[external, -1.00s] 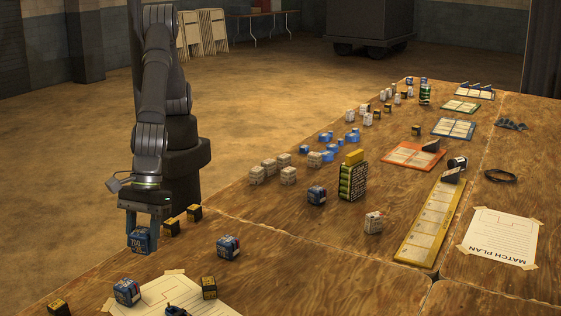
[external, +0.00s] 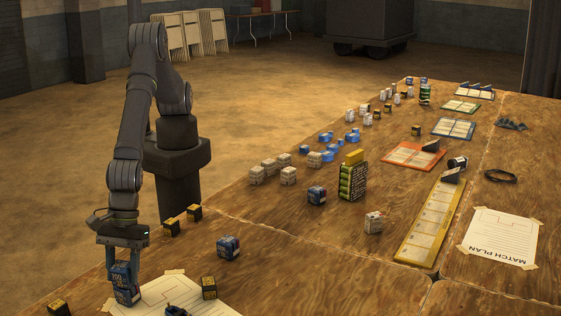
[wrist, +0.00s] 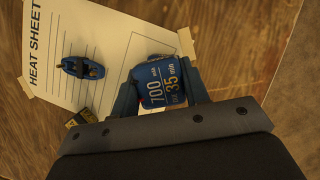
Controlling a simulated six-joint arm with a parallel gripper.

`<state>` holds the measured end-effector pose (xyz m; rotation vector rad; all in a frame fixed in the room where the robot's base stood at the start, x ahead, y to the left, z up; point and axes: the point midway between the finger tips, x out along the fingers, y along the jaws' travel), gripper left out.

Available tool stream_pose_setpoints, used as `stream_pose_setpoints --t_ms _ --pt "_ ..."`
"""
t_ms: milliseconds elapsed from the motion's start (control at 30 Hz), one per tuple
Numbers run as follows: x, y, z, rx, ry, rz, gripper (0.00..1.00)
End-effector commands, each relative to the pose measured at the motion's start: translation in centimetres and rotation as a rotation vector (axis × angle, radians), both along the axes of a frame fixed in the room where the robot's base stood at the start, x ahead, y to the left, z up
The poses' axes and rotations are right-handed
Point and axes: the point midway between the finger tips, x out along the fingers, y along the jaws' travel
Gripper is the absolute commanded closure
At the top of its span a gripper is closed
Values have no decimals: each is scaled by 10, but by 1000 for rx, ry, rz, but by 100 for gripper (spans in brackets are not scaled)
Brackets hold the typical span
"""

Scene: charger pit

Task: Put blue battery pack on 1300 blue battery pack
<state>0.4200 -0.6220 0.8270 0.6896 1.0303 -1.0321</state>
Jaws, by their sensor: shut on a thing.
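My gripper (external: 122,270) is shut on a blue battery pack (external: 121,277), whose label reads 700 in the wrist view (wrist: 160,82). It is upright, with one finger on each side. Directly below it stands another blue battery pack (external: 127,296) on the table, beside the paper sheet. The held pack lines up over this lower pack and seems to meet its top; I cannot tell whether they touch fully. The lower pack's label is not readable, and it is hidden in the wrist view. Another blue pack (external: 228,247) stands to the right, and one (external: 316,195) stands farther back.
The heat sheet (wrist: 105,45) lies taped near the gripper with a small blue clip-like object (wrist: 82,68) on it. Black-and-yellow blocks (external: 209,288) stand nearby. A green-and-black stack with a yellow top (external: 353,178) and a yellow tray (external: 430,225) stand farther right.

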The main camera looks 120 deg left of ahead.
Motion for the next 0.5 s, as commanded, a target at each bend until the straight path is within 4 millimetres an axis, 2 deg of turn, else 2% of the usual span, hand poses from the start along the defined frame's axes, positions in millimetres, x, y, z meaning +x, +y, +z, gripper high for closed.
stream_pose_setpoints --t_ms 333,367,433,467,500 --pt "0 0 -3 -2 -1 0 88" --pt "0 0 -3 -2 -1 0 54" --pt "0 0 -3 -2 -1 0 41" --pt "0 0 -3 -2 -1 0 37" --pt "0 0 -3 -2 -1 0 37"
